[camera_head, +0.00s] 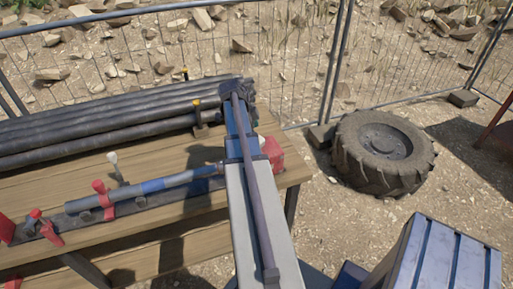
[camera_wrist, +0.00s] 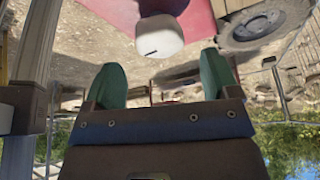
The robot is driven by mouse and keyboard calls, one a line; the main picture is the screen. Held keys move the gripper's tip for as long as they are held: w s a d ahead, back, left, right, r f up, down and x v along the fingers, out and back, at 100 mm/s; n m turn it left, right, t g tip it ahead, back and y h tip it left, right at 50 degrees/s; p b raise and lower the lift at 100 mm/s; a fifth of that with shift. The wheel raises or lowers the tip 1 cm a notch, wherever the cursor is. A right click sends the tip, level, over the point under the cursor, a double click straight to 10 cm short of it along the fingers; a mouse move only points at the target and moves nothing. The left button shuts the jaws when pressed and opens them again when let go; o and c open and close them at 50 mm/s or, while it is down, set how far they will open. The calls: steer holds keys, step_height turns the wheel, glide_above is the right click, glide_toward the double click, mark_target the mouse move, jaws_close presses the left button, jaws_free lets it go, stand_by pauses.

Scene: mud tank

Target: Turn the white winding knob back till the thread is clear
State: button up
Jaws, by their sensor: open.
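The white knob (camera_wrist: 160,38) shows in the wrist view, top centre, rounded with a short dark slot mark on its face. A dark part adjoins it above, against a red surface (camera_wrist: 205,18). My gripper (camera_wrist: 160,62) is open, its two green fingers apart. The knob appears between and just beyond the fingertips, and no finger visibly touches it. In the head view my arm hides the gripper and the knob. A blue-and-grey pipe (camera_head: 160,184) lies along the bench, its right end running behind my arm near a red block (camera_head: 273,152). I cannot make out the thread.
The wooden bench (camera_head: 160,232) carries several dark pipes (camera_head: 90,127) at the back and red clamps (camera_head: 103,193) along the front pipe. A wire fence (camera_head: 285,50) stands behind. A big tyre (camera_head: 383,150) lies on the ground at right.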

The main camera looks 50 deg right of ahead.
steer(key=b+x, duration=0.2)
steer(key=x, duration=0.2)
steer(key=shift+f, duration=0.2)
steer(key=shift+r, duration=0.15)
steer(key=shift+c, duration=0.4)
steer(key=c, duration=0.8)
